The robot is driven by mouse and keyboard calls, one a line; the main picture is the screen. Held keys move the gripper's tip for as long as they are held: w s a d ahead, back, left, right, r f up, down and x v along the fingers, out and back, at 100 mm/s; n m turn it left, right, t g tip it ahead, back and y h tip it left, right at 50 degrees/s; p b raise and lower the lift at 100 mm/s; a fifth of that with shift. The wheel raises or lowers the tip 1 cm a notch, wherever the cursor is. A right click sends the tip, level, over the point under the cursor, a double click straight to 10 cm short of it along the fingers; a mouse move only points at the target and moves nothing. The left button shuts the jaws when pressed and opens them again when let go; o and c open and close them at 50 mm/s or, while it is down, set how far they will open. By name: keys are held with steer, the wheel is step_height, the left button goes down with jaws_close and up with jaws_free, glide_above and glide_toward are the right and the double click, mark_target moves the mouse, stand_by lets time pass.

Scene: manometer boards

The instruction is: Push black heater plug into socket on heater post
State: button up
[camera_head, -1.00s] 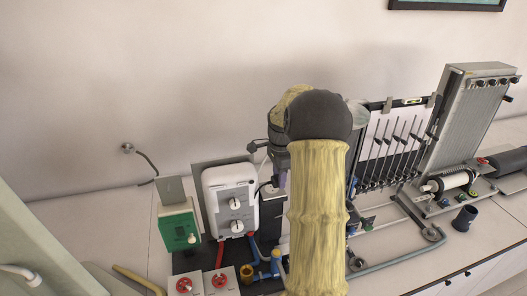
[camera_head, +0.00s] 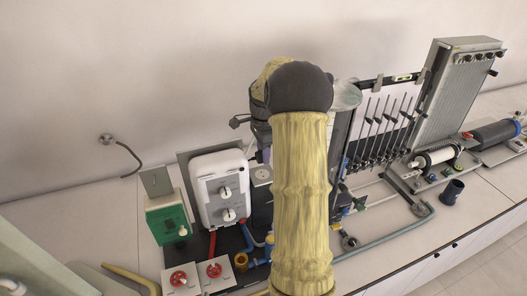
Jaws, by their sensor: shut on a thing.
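My gripper (camera_head: 262,152) is at the end of my yellow-sleeved arm, mostly hidden behind the arm's dark joint. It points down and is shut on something. I take this to be the black heater plug, but I cannot make it out. Just below the gripper is a dark block with a grey top plate (camera_head: 261,175), partly covered by my arm; this may be the heater post. No socket can be made out. I cannot tell whether the held thing touches the block.
Two red valve handles (camera_head: 179,278) are in front.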

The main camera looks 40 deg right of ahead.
mark_target(264, 174)
steer(key=shift+f+b, duration=1.8)
steer(key=shift+f, duration=0.7)
steer(key=shift+s+d, duration=0.1)
steer(key=shift+s, duration=0.1)
steer(key=shift+w, duration=0.25)
steer(key=shift+s+p, duration=0.1)
steer(key=shift+p, duration=0.2)
steer(key=shift+f+b, duration=0.4)
steer(key=shift+f, duration=0.2)
